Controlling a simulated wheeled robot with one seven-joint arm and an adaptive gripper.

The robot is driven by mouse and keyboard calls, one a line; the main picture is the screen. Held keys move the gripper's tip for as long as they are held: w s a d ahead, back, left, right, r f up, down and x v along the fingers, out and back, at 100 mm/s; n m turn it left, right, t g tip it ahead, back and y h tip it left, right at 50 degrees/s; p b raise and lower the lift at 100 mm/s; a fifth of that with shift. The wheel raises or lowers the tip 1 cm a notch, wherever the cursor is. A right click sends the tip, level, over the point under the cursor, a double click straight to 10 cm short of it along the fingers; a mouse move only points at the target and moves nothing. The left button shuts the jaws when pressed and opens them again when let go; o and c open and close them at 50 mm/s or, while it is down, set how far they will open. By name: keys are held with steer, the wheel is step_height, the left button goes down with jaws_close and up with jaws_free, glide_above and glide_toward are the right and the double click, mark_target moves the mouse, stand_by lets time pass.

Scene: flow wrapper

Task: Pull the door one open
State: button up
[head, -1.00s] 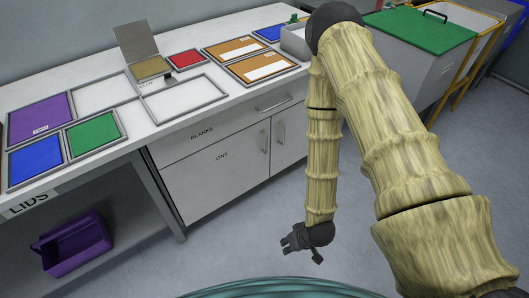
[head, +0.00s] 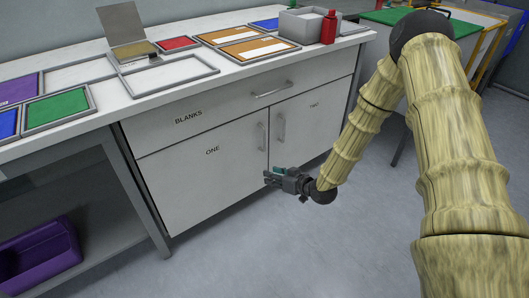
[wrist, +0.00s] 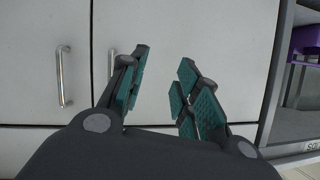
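Door one (head: 200,178) is the light grey left door of the cabinet, marked ONE, and looks shut. Its upright bar handle (head: 262,136) is near its right edge. In the wrist view, door one (wrist: 215,30) fills the middle and right, and its handle (wrist: 112,62) is partly hidden behind the left finger. My gripper (head: 267,178) is in front of the doors, lower than the handle in the head view. In the wrist view my gripper (wrist: 164,58) is open, with green-padded fingers apart and nothing between them.
The door to the right (head: 310,120) has its own handle (head: 281,127), close to that of door one. The BLANKS drawer (head: 230,105) is above. A purple bin (head: 45,255) is on the low shelf at left. Floor before the cabinet is clear.

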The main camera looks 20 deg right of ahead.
mark_target(264, 149)
steer(key=w+d+r+n+t+y+b, duration=0.2)
steer(key=w+d+n+t+y+b, duration=0.1)
steer(key=w+d+b, duration=0.55)
steer(key=shift+t, duration=0.3)
steer(key=shift+a+r+b+x, duration=0.1)
steer(key=shift+b+x, duration=1.65)
steer(key=shift+x, duration=1.3)
steer(key=shift+a+r+b+x, duration=0.15)
steer(key=shift+b+x, duration=1.55)
steer(key=shift+x, duration=1.35)
steer(key=shift+s, duration=0.15)
steer(key=shift+c, duration=0.5)
steer(key=shift+d, duration=0.1)
jaws_close()
